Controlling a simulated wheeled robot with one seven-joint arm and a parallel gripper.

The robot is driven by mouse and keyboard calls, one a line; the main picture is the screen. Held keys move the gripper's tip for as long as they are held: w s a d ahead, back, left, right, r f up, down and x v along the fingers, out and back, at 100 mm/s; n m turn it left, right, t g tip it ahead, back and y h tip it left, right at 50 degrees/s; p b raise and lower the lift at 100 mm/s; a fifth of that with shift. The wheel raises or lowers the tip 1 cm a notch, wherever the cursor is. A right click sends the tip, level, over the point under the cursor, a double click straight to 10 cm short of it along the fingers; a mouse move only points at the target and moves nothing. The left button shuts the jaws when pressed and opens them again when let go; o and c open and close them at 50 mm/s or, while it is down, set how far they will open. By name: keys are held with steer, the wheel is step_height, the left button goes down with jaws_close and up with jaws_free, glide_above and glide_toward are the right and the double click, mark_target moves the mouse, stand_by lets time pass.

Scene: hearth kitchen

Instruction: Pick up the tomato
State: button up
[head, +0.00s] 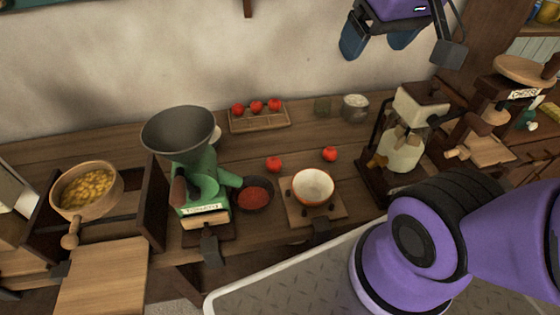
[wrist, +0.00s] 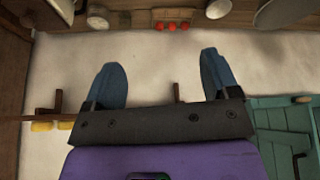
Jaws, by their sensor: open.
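Several red tomatoes are in the head view. One tomato (head: 274,164) lies on the wooden counter behind the white bowl, and another tomato (head: 330,154) lies to its right. Three more tomatoes (head: 256,106) sit in a row in a small wooden tray (head: 262,125) against the wall. In the wrist view a row of red tomatoes (wrist: 172,26) shows small and far off at the top. My gripper (head: 378,50) is raised high in front of the wall, above and right of the tomatoes. Its blue fingers (wrist: 163,75) are spread wide with nothing between them.
A green grinder (head: 200,185) with a grey funnel stands left of the loose tomatoes. A dark bowl of red powder (head: 254,194) and a white bowl (head: 313,186) stand in front. A cream dispenser (head: 402,148) stands to the right. Glass jars (head: 355,107) stand near the wall.

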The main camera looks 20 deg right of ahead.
steer(key=w, duration=0.2)
steer(key=n+g+y, duration=0.2)
steer(key=n+g, duration=0.1)
steer(key=g, duration=0.3)
glide_above(273, 164)
steer(key=d, duration=0.1)
steer(key=f, duration=4.1)
steer(key=shift+d+f, duration=0.2)
steer(key=shift+f, duration=0.05)
steer(key=shift+w+a+f, duration=0.1)
steer(key=shift+a+f, duration=0.15)
steer(key=shift+f, duration=1.3)
steer(key=shift+a+f, duration=0.2)
steer(key=shift+f, duration=1.35)
